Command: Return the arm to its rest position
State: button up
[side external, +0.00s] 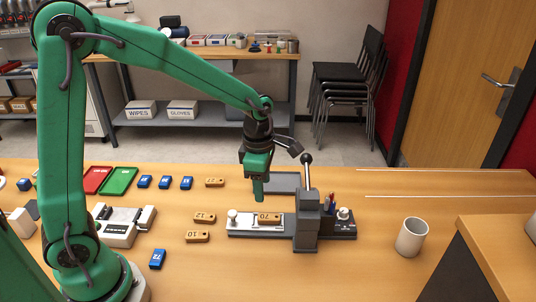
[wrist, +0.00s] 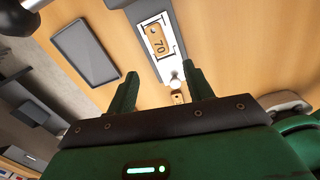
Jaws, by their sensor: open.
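My green gripper (side external: 259,190) hangs fingers-down above the laser marker (side external: 306,222), over the left part of its bed. In the wrist view my gripper (wrist: 161,88) shows two fingers spread apart with nothing held between them. A wooden tag marked 70 (side external: 269,218) lies on the marker's pale bed, below and slightly right of the fingertips. In the wrist view the tag (wrist: 157,44) lies in a bracketed spot ahead of the fingers. My arm is raised and stretched out to the right from its column.
A dark grey tray (side external: 286,181) lies behind the marker, with a lever (side external: 307,160) standing near it. Wooden tags (side external: 197,236) and blue tags (side external: 158,258) lie to the left. A white cup (side external: 411,238) stands at right. Red (side external: 97,180) and green trays (side external: 119,181) lie back left.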

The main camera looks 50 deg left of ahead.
jog(key=s+a+r+m+t, duration=0.2)
jog(key=s+r+m, duration=0.4)
jog(key=m, duration=0.6)
jog(key=s+a+r+m+t, duration=0.3)
jog(key=s+r+m, duration=0.3)
jog(key=s+m, duration=0.5)
jog(key=shift+m, duration=1)
